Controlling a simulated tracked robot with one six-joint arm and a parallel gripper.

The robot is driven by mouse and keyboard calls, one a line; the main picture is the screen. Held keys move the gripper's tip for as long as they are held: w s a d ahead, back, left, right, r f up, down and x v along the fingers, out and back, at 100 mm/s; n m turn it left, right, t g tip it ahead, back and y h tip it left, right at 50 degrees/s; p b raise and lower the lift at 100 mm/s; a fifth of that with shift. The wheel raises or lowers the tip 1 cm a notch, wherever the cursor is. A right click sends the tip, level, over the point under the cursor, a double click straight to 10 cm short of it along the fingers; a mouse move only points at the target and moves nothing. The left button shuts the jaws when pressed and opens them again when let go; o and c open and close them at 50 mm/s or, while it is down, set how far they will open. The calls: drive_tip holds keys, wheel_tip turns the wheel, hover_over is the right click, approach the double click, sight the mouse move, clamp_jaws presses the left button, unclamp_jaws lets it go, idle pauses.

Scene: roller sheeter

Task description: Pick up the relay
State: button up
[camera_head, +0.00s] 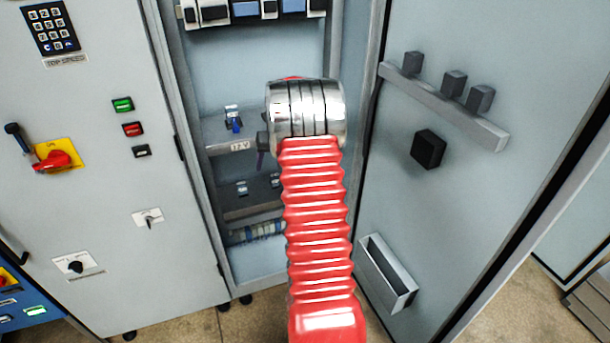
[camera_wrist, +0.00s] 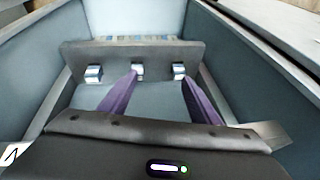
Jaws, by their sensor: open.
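No part is plainly marked as the relay, so I cannot tell which it is. A small blue and white part (camera_head: 233,118) stands on the shelf labelled 12V inside the open cabinet. My gripper (camera_wrist: 160,77) has purple fingers, open and apart, pointing at this panel. The middle and right parts show near the fingertips; contact cannot be told. In the head view, my arm hides most of the gripper.
The open door (camera_head: 390,215) at the right carries a ledge (camera_head: 440,108) with dark blocks, a black box (camera_head: 428,149) and a pocket (camera_head: 388,272). A panel with switches (camera_head: 90,220) stands left. Grey cabinet walls flank the gripper closely in the wrist view.

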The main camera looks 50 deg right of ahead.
drive_tip(key=d+f, duration=0.4)
drive_tip(key=d, duration=0.3)
drive_tip(key=d+f+t+h, duration=0.1)
drive_tip(key=d+f, duration=0.2)
drive_tip(key=d, duration=0.4)
drive_tip(key=s+d+f+h, duration=0.1)
drive_tip(key=d+f, duration=0.3)
drive_tip(key=d, duration=0.2)
drive_tip(key=shift+d+f+m, duration=0.3)
drive_tip(key=shift+d+f, duration=0.05)
drive_tip(key=shift+d, duration=0.05)
drive_tip(key=shift+x, duration=1.1)
drive_tip(key=shift+x, duration=2.6)
